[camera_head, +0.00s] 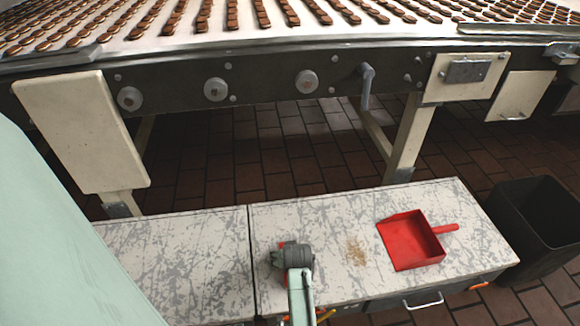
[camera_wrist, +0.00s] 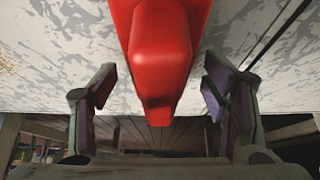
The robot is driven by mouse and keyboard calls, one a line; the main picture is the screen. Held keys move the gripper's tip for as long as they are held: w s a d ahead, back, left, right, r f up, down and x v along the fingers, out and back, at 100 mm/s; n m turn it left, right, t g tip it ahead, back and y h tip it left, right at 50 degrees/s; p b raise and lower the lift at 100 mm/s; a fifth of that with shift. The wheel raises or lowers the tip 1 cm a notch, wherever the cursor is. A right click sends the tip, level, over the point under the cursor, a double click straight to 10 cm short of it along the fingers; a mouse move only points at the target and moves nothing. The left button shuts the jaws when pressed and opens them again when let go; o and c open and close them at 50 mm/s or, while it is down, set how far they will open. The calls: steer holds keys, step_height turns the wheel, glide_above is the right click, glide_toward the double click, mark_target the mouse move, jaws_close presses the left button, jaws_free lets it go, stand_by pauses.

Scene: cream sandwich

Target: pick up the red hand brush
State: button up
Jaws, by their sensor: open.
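The red hand brush (camera_wrist: 160,55) fills the upper middle of the wrist view, with its handle pointing down between the fingers. My gripper (camera_wrist: 160,95) is open, with one finger on each side of the red handle and a visible gap on both sides. In the head view my gripper (camera_head: 278,262) is low over the scratched white bench top (camera_head: 340,215) and hides most of the brush. Only small bits of red show around it. The bristles are not visible.
A red dustpan (camera_head: 408,243) lies on the bench to the right, with a patch of brown crumbs (camera_head: 356,251) between it and my gripper. A black bin (camera_head: 540,215) stands at the right. A conveyor with rows of brown biscuits (camera_head: 290,20) runs behind.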

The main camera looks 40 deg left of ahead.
steer(key=shift+w+a+f, duration=0.1)
steer(key=shift+a+f, duration=0.05)
steer(key=shift+f, duration=0.1)
steer(key=shift+f, duration=0.3)
stand_by(0.4)
steer(key=c, duration=1.4)
